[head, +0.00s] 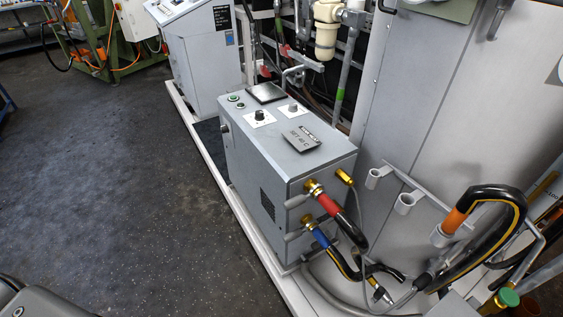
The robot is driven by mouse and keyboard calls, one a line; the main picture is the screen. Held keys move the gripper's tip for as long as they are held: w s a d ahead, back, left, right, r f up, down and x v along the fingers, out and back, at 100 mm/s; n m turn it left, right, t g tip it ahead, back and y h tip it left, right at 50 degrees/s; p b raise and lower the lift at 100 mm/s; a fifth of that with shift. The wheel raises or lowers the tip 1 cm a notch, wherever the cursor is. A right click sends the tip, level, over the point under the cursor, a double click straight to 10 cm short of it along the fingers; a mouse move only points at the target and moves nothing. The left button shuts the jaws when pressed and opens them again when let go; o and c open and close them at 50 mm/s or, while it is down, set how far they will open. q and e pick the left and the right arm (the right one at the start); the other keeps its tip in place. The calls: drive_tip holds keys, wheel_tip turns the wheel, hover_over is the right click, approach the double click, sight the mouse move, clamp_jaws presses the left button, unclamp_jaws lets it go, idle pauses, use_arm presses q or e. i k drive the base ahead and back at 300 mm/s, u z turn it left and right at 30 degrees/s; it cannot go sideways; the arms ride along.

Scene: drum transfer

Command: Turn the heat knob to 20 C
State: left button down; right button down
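A grey box-shaped unit (262,165) stands on a white plinth in the middle of the head view. Its top carries a black knob (260,115) on a white dial plate and a smaller grey knob (293,106) on a second white plate. The dial markings are too small to read, so I cannot tell which is the heat knob or where either points. A dark grey placard (299,139) with "SET" and a temperature, too small to read surely, lies near the front of the top. Neither gripper is in view.
Red-marked (329,203) and blue-marked (320,238) hoses leave the unit's front. A dark panel (266,93) sits on its top at the back. A tall metal cabinet (440,110) stands close on the right. The dark floor (120,190) on the left is clear.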

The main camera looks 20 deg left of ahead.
sight(259, 114)
drive_tip(key=k, duration=1)
drive_tip(key=u, duration=0.75)
drive_tip(key=i, duration=1.65)
drive_tip(key=z, duration=1.6)
